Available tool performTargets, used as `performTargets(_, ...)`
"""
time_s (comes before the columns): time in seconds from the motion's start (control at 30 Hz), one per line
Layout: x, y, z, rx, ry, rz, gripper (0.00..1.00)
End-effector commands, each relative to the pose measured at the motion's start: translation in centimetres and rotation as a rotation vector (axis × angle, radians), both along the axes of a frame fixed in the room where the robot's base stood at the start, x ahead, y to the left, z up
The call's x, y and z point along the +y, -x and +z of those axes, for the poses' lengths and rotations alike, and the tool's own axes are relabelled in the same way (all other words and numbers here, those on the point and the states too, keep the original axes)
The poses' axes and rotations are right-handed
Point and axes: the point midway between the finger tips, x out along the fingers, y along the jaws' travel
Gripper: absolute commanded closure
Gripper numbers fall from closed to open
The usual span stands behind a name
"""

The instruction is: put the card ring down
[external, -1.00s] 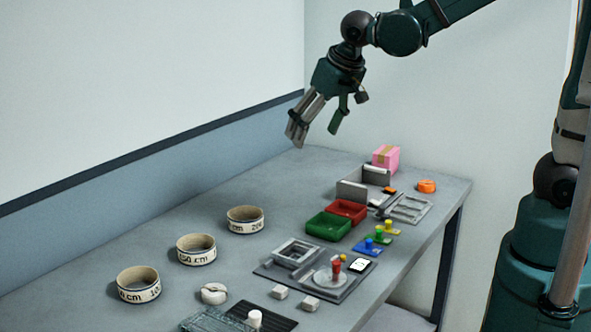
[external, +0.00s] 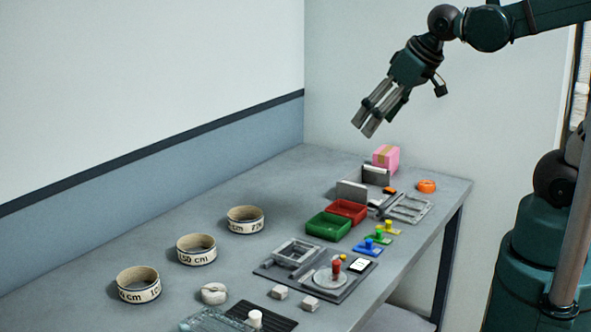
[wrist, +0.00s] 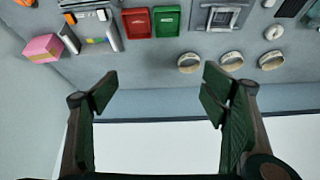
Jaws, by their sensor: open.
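Three pale card rings with printed cm marks stand in a row on the table: a near one (external: 139,292), a middle one (external: 196,257) and a far one (external: 245,226). I cannot tell which one the task means. They also show in the wrist view as a left ring (wrist: 189,69), a middle ring (wrist: 232,67) and a right ring (wrist: 271,66). My gripper (external: 367,130) is high above the back of the table, well apart from the rings. In the wrist view its fingers (wrist: 155,98) are spread wide with nothing between them.
Green (external: 328,227) and red (external: 348,211) trays, a pink box (external: 386,157) and an orange ring (external: 427,186) stand toward the back right. A white roll (external: 214,293) lies near the rings. The table's back left is clear; a wall runs along the left.

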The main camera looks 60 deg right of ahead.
Motion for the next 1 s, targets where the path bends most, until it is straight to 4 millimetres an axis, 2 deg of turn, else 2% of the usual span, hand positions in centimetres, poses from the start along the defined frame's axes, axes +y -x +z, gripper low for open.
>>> performTargets(0.2, -0.8, 3.1, -0.2, -0.029, 0.014, 0.034, 0.27)
performTargets(0.4, -1.1, 4.9, -0.5, -0.051, 0.024, 0.060, 0.27)
performTargets(0.6, -1.2, 5.6, -0.6, -0.059, 0.030, 0.070, 0.27)
performTargets(1.0, -1.2, 5.6, -0.6, -0.060, 0.031, 0.070, 0.27)
